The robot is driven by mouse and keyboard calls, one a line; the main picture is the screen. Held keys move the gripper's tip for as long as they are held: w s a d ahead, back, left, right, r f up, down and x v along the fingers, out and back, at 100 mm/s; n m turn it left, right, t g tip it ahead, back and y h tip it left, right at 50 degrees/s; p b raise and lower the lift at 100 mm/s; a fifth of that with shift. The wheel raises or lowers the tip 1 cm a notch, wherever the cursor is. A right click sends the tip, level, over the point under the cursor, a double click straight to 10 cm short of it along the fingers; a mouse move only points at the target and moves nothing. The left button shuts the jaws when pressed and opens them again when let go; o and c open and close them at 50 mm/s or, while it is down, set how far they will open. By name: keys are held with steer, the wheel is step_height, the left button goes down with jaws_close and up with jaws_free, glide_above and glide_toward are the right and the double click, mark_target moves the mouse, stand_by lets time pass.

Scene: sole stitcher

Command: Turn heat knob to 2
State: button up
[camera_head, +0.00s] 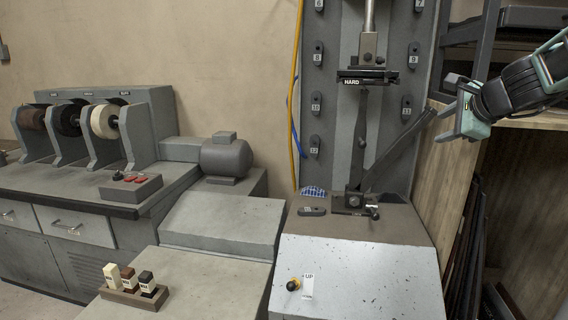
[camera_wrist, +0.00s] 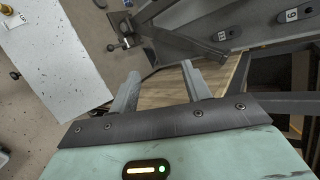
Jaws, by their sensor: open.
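No knob marked heat or with a number dial can be made out in either view. A small black-and-yellow knob (camera_head: 293,285) sits beside a white "UP" label (camera_head: 307,286) on the front panel of the machine. My gripper (camera_head: 446,108) is at the upper right, right of the machine's column, well above and away from that knob. In the wrist view my gripper (camera_wrist: 160,76) has its two fingers apart with nothing between them. The wrist view also shows the speckled panel (camera_wrist: 75,55) at upper left.
A grey column (camera_head: 333,120) with numbered dark tabs and a "HARD" plate stands left of my gripper. A slanted dark bar (camera_head: 395,155) lies close to it. Wooden boards (camera_head: 445,190) and a shelf are on the right. A polishing bench (camera_head: 75,180) is at the left.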

steer(key=s+a+f+n+g+y+p, duration=0.15)
steer(key=s+a+f+n+g, duration=0.25)
steer(key=s+a+n, duration=0.6)
steer(key=s+a+f+n+g+y+p, duration=0.1)
steer(key=s+a+f+n+g+y, duration=0.45)
steer(key=a, duration=0.95)
steer(key=s+f+n+g+h+p, duration=0.1)
steer(key=s+n, duration=0.5)
steer(key=s, duration=0.6)
steer(key=s+a+f+n+g+h+p, duration=0.1)
steer(key=s+f+n+h+p, duration=0.1)
steer(key=s+n+h, duration=0.4)
steer(key=s+f+n, duration=0.1)
steer(key=s, duration=0.4)
steer(key=shift+s+f, duration=0.35)
steer(key=shift+f, duration=0.05)
steer(key=shift+a, duration=0.1)
